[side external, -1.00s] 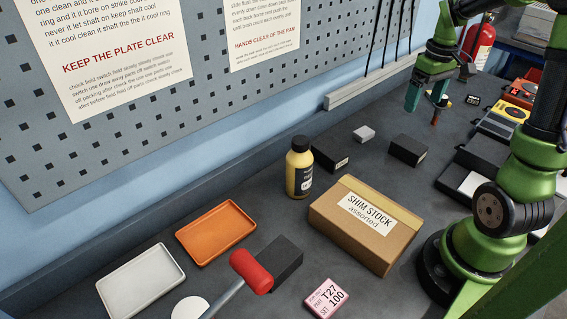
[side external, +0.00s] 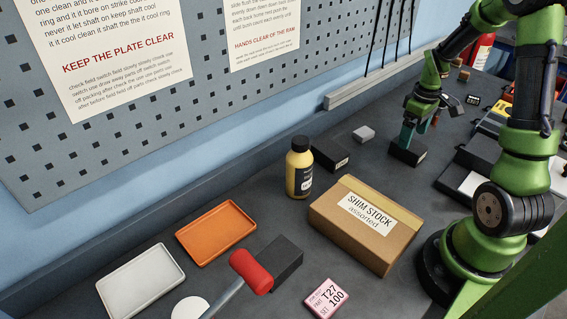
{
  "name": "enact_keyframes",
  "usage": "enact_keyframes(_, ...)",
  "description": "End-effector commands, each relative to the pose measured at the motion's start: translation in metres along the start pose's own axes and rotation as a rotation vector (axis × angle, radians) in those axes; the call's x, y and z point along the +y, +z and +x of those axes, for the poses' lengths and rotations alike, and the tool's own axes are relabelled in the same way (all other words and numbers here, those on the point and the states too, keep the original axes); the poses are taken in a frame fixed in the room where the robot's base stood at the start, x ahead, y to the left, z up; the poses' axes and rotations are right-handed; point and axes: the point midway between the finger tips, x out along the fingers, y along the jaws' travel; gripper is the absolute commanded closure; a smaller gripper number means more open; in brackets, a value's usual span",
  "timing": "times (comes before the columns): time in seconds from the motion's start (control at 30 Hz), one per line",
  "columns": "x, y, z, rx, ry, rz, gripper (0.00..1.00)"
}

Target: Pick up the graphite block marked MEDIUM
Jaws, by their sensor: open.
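Three dark blocks are in the side view. One black block (side external: 408,153) lies right of centre, directly under my gripper (side external: 414,134). My gripper is open and points down, with its teal fingers at this block's top; I cannot tell whether they touch it or stand around it. A second black block (side external: 328,155) with a small pale label lies beside the yellow bottle. A third dark block (side external: 287,255) lies behind the red hammer head. The block markings are too small or hidden to read, so I cannot tell which is MEDIUM.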

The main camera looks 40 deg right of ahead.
Motion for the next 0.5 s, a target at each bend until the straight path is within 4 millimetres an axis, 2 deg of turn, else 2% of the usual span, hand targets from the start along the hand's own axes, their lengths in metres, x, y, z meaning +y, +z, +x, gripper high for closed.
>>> enact_keyframes(0.3,0.003,-0.001,0.044,-0.003,-0.003,0.001,0.06)
enact_keyframes(0.5,0.004,-0.001,0.051,-0.001,-0.001,0.002,0.06)
